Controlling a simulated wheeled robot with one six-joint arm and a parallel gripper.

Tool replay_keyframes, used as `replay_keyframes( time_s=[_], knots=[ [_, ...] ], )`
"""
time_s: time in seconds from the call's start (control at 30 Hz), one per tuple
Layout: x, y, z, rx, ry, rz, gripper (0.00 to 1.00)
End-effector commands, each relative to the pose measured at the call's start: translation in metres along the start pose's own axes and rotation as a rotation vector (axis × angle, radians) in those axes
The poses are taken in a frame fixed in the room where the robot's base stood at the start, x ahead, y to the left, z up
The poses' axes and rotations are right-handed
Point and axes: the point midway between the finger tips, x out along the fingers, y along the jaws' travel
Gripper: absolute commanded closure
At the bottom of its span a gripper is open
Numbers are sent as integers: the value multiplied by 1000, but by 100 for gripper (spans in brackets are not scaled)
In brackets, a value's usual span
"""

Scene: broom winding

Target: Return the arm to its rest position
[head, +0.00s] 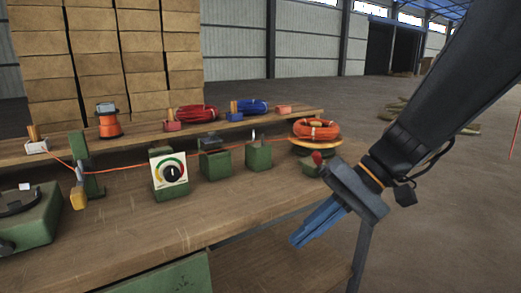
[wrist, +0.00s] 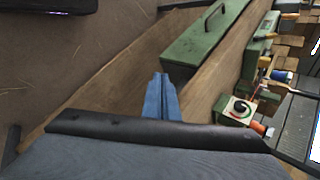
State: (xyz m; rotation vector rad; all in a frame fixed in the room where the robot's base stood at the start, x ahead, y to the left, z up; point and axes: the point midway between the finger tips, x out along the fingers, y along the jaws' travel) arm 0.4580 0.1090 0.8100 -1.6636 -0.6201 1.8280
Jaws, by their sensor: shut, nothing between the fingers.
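My gripper (head: 296,240) has blue fingers and is shut with nothing between them. In the head view it hangs at the right, in front of the bench's right end, pointing down and to the left. In the wrist view the gripper (wrist: 161,80) shows its two fingers pressed together, with the bench below. My dark arm comes down from the upper right corner of the head view. The wooden workbench (head: 110,245) fills the left and middle of the head view.
An orange coil (head: 316,129) sits on a round stand at the bench's right end, near my arm. A dial box (head: 168,172), green blocks (head: 216,164) and a stretched orange wire stand left of it. Red (head: 195,117) and blue (head: 252,106) coils lie on the back shelf. Floor at right is mostly clear.

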Motion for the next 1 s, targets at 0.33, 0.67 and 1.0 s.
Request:
replay_keyframes(
  time_s=[0.33,0.67,1.0],
  knots=[
    [32,32,72,-179,-95,476,100],
    [30,43,82,-315,-44,662,100],
    [13,40,82,-335,-4,720,100]
  ],
)
